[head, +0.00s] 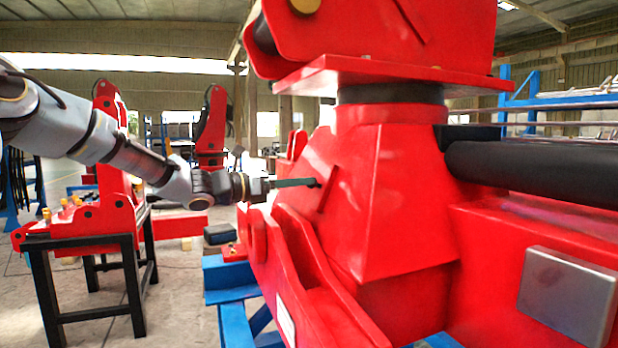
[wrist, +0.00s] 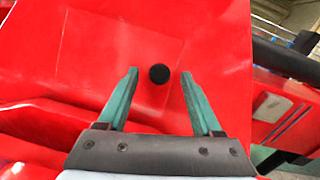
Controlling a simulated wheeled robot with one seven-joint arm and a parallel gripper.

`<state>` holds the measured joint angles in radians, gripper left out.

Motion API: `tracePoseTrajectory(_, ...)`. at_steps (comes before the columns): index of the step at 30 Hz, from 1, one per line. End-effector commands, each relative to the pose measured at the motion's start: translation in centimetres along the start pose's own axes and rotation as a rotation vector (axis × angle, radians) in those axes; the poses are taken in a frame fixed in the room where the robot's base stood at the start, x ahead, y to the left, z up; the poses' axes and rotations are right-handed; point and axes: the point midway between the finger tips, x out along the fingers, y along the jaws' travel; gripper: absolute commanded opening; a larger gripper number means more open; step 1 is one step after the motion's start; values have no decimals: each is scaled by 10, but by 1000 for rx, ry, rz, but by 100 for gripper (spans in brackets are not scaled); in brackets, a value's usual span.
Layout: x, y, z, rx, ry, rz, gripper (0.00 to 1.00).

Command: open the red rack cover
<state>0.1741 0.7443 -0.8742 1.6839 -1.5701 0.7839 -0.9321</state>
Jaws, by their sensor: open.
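The red rack cover (head: 327,192) is a thin flat plate on the sloping face of the big red crane body, seen nearly edge-on in the head view. In the wrist view the cover (wrist: 115,50) is a faint square panel, hard to tell from the red around it. A round black knob (wrist: 159,74) stands on it. My gripper (head: 308,182) points at the cover from the left. In the wrist view my gripper (wrist: 160,74) is open, with one green finger on each side of the knob. I cannot tell whether the fingers touch it.
The red crane body (head: 400,220) fills the right, with a black cylinder (head: 540,170) and a grey box (head: 568,296) on it. A curved red arm (head: 300,270) lies below my gripper. Another red crane part stands on a black table (head: 85,243) at the left.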

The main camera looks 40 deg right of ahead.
Motion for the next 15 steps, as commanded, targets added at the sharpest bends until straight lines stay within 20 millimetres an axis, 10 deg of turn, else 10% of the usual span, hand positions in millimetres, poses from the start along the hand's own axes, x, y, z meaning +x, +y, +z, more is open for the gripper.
tracePoseTrajectory(15,31,0,-1,1,2,1,67)
